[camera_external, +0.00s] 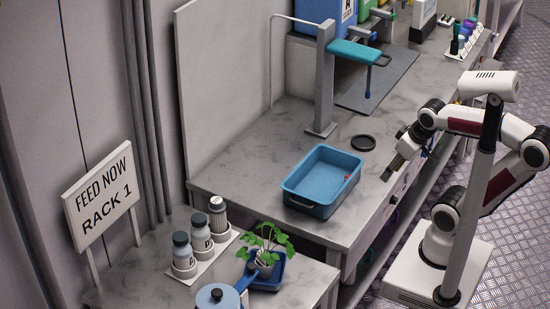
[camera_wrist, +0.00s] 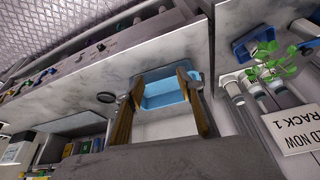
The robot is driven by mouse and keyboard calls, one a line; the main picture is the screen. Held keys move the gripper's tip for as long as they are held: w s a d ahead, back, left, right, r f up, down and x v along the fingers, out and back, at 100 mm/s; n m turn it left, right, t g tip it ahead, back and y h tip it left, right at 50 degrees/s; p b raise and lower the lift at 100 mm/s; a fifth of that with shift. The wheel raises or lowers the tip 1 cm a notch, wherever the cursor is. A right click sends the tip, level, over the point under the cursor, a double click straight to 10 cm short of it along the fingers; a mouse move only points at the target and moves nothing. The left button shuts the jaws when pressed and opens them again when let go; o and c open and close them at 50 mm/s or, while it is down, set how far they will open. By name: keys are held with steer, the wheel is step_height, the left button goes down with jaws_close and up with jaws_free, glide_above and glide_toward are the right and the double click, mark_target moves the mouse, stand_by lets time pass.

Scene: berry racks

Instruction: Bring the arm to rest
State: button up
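My gripper (camera_external: 392,169) hangs over the front edge of the grey marbled counter, to the right of the blue tray (camera_external: 294,200). In the wrist view its two brown fingers (camera_wrist: 160,102) stand well apart with nothing between them. The blue tray also shows beyond the fingers in the wrist view (camera_wrist: 162,93). My arm is bent, and its base stands on the floor at the right.
A grey post with a teal arm (camera_external: 355,50) and a dark round disc (camera_external: 363,142) stand behind the tray. A potted plant (camera_external: 266,249), several bottles (camera_external: 200,236) and a "FEED NOW RACK 1" sign (camera_external: 103,196) are on the nearer counter. Counter left of the tray is clear.

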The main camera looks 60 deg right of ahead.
steer(key=shift+n+t+y, duration=0.4)
steer(key=shift+n+t, duration=0.1)
steer(key=shift+n, duration=0.4)
steer(key=a+r, duration=0.2)
steer(key=a, duration=0.1)
steer(key=shift+s+a, duration=0.1)
steer(key=shift+a, duration=0.2)
